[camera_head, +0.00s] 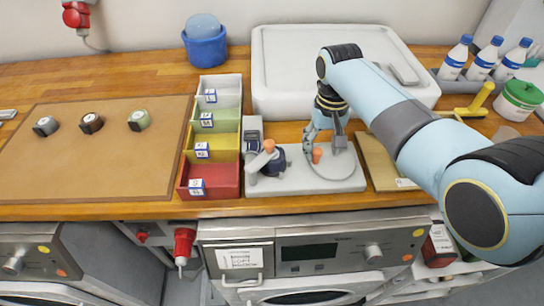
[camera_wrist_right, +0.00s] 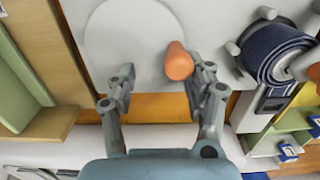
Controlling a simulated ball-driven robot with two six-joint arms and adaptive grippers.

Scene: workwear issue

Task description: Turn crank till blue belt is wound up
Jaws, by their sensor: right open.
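A light grey base plate (camera_head: 290,184) on the wooden counter carries a winder. The dark blue belt (camera_head: 273,166) is a roll at the left of the plate, beside a grey bracket; it also shows in the right wrist view (camera_wrist_right: 276,52). An orange knob (camera_head: 268,145) stands by the roll. A pale round disc (camera_head: 334,172) on the right carries an upright orange crank knob (camera_head: 317,156). My right gripper (camera_head: 325,138) is open above the disc. In the right wrist view the crank knob (camera_wrist_right: 179,62) appears between the fingertips, nearer the right-hand finger, apparently ungripped.
Coloured bins (camera_head: 213,150) stand left of the plate, with a brown mat (camera_head: 95,160) holding three small rolls beyond. A large white lid-like tray (camera_head: 285,60) is behind. A wooden board (camera_head: 378,165) lies right. Bottles (camera_head: 485,58) stand back right. The counter's front edge is close.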

